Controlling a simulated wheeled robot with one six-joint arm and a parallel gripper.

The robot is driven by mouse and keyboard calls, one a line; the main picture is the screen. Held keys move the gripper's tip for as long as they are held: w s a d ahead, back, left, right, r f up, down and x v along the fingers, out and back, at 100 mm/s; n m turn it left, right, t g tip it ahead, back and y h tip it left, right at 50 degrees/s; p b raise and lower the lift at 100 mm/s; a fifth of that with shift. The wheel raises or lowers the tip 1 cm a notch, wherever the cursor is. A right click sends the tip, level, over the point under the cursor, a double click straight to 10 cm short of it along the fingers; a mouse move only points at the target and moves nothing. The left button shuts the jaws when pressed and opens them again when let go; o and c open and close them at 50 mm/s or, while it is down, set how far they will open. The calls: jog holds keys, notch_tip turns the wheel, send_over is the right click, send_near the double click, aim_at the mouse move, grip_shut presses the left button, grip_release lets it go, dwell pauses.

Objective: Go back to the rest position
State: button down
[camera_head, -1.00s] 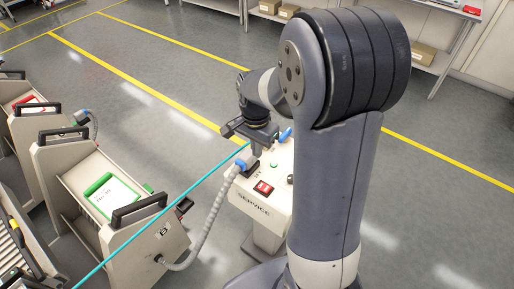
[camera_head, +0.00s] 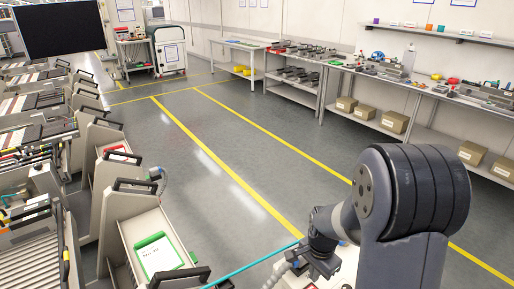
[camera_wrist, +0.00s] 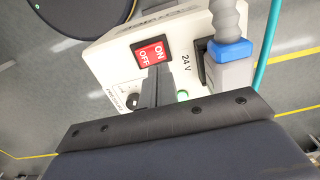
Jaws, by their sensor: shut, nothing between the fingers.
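My gripper (camera_wrist: 158,90) is shut and empty in the wrist view, its fingers pointing at the top of the pale service box (camera_wrist: 112,55). The tips appear just below the red ON/OFF switch (camera_wrist: 149,53); whether they touch the box I cannot tell. A plug with a blue collar (camera_wrist: 230,49) and a grey hose stands beside the 24 V marking. A green lamp (camera_wrist: 182,96) is partly hidden by the gripper. In the head view my gripper (camera_head: 322,270) is low in the picture, over the service box (camera_head: 347,262), which is mostly hidden by my arm.
Feeder trolleys stand at the left, the nearest (camera_head: 127,218) holding a green-framed card (camera_head: 158,257). A teal cable (camera_head: 255,264) runs from the box area to the lower left. Benches with cartons (camera_head: 394,122) line the right wall. The yellow-lined floor (camera_head: 215,150) between is clear.

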jog(key=shift+w+a+f+b, duration=0.1)
jog(key=shift+w+f+b, duration=0.1)
jog(key=shift+b, duration=0.15)
notch_tip(320, 180, up, 4)
jog(key=shift+s+r+p, duration=0.15)
jog(key=shift+r+p, duration=0.1)
jog(key=shift+p, duration=0.05)
notch_tip(320, 180, down, 4)
jog(key=shift+r, duration=0.2)
jog(key=shift+p, duration=0.75)
jog(key=shift+s+f+p, duration=0.15)
jog(key=shift+p, duration=0.7)
